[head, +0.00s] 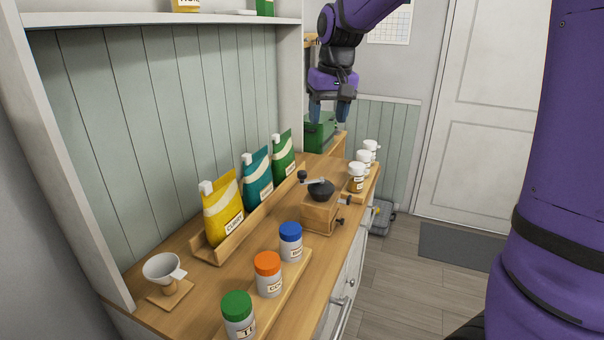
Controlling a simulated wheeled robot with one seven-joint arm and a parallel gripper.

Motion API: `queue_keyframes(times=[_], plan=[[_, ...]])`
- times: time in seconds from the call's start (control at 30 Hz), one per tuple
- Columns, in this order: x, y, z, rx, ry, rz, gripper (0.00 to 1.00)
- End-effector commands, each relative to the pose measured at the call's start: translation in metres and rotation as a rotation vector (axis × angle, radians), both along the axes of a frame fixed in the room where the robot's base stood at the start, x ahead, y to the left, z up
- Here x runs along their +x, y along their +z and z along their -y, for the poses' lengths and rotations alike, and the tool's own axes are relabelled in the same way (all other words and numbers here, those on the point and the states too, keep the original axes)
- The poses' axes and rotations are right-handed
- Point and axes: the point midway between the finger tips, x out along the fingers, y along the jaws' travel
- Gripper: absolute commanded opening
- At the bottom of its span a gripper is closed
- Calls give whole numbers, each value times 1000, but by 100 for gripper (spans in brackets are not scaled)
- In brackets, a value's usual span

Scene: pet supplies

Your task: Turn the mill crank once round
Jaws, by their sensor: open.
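The mill is a wooden box (320,213) with a dark bowl-shaped top (321,191), standing on the wooden counter. Its crank (316,181) is a metal arm across the top. A dark knob (302,175) sits at the crank's left end, toward the pouches. My gripper (329,112) hangs in the air above the far end of the counter, pointing down. It is open and empty, well above and apart from the mill and crank.
Yellow, teal and green pouches stand in a wooden rack (250,221) behind the mill. Jars with green, orange and blue lids (267,274) stand in front. White-lidded jars (363,161) and a green box (319,132) are beyond. A white scoop or funnel (163,268) is at near left.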

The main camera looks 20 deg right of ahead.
Motion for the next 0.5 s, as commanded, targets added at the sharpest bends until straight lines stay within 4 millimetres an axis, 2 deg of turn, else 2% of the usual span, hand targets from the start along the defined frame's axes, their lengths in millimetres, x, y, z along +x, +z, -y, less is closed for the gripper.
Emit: queue_keyframes(times=[0.03, 0.1, 0.3, 0.5], plan=[[17, -10, 0, -3, -3, -20, 56], [38, -23, -1, -7, -6, -44, 56], [93, -64, -4, -20, -16, -103, 56], [127, -96, -7, -33, -21, -143, 56]])
